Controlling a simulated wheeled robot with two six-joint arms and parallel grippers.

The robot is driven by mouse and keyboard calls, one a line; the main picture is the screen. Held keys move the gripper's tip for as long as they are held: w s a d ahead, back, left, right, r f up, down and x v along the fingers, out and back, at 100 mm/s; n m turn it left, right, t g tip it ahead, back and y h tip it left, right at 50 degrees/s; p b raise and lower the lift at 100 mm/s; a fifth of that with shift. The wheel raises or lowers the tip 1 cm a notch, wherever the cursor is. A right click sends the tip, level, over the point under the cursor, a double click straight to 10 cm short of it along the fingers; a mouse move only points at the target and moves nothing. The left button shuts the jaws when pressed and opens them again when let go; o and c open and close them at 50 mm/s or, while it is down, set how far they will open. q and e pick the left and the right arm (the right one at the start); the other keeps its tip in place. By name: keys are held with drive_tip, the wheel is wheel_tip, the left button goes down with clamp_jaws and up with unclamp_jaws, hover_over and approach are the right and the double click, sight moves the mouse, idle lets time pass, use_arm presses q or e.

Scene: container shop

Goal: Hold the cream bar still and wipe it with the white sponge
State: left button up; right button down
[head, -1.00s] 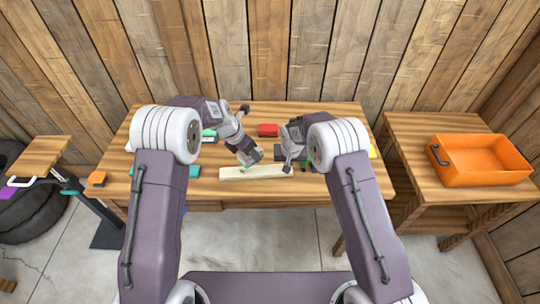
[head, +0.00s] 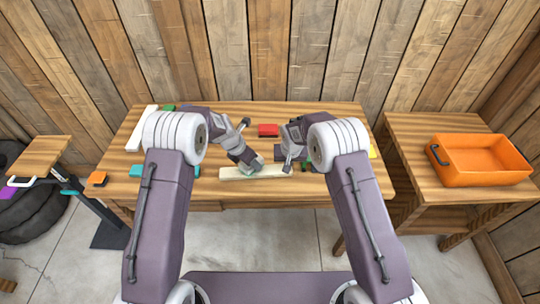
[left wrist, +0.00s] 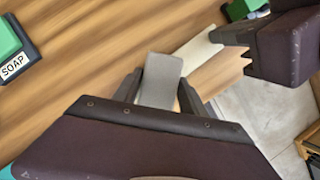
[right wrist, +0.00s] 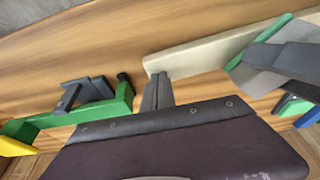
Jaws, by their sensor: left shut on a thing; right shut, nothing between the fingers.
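The cream bar (head: 232,173) lies flat near the table's front edge. It also shows in the left wrist view (left wrist: 198,48) and the right wrist view (right wrist: 205,55). My left gripper (head: 256,164) is over the bar, shut on a flat pale grey block (left wrist: 160,80) that looks like the white sponge in shade. I cannot tell for certain whether the sponge touches the bar. My right gripper (right wrist: 158,88) is shut and empty. Its fingertips are at one end of the bar, seemingly against its edge; in the head view it is at the right end.
On the wooden table (head: 215,195) are a red block (head: 268,130), a long white bar (head: 140,130) and a green clamp-like tool (right wrist: 85,112). A soap box (left wrist: 12,55) is near my left gripper. An orange crate (head: 480,180) stands on the right side table.

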sight(239, 164)
use_arm(q)
drive_tip(key=shift+f, duration=1)
use_arm(e)
drive_tip(key=shift+s+f, duration=0.15)
drive_tip(key=shift+f, duration=0.05)
use_arm(q)
drive_tip(key=shift+a, duration=0.1)
drive_tip(key=shift+s+a+r, duration=0.1)
drive_tip(key=shift+s+a, duration=0.1)
drive_tip(key=shift+a, duration=1.7)
drive_tip(key=shift+s+a, duration=0.15)
drive_tip(key=shift+a, duration=1.85)
drive_tip(key=shift+d+f, duration=0.15)
drive_tip(key=shift+d, duration=1)
drive_tip(key=shift+d+f, duration=0.15)
drive_tip(key=shift+d, duration=0.95)
drive_tip(key=shift+d+r, duration=0.1)
drive_tip(key=shift+d, duration=1.7)
use_arm(e)
drive_tip(key=shift+r, duration=0.1)
